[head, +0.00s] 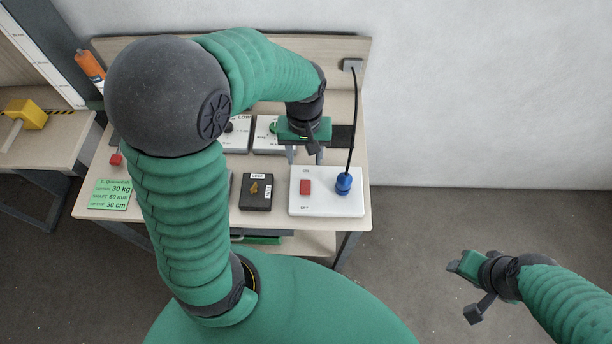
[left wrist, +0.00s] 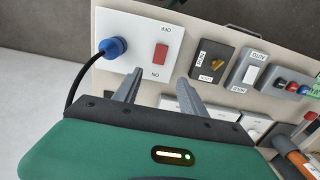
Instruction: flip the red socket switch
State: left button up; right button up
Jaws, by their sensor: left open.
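The red socket switch (head: 305,187) sits on a white socket plate (head: 325,205) at the right front of the workbench. A blue plug (head: 343,183) with a black cable is in the plate, right of the switch. In the left wrist view the red switch (left wrist: 160,57) shows with labels at its two ends. My left gripper (head: 308,158) is above and behind the plate, apart from it. In the left wrist view its two fingers (left wrist: 156,90) are spread and empty, pointing toward the switch. My right gripper (head: 463,268) hangs over the floor at right, away from the bench; its jaws are unclear.
A black box with a brass key-like knob (head: 254,188) is left of the plate. White panels (head: 236,134) stand behind it.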

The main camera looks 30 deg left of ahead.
aim_at(306, 184)
pick_arm(q)
notch_tip(306, 184, down, 13)
jog(key=shift+r, duration=0.1)
jog(key=shift+d, duration=0.1)
grip_shut()
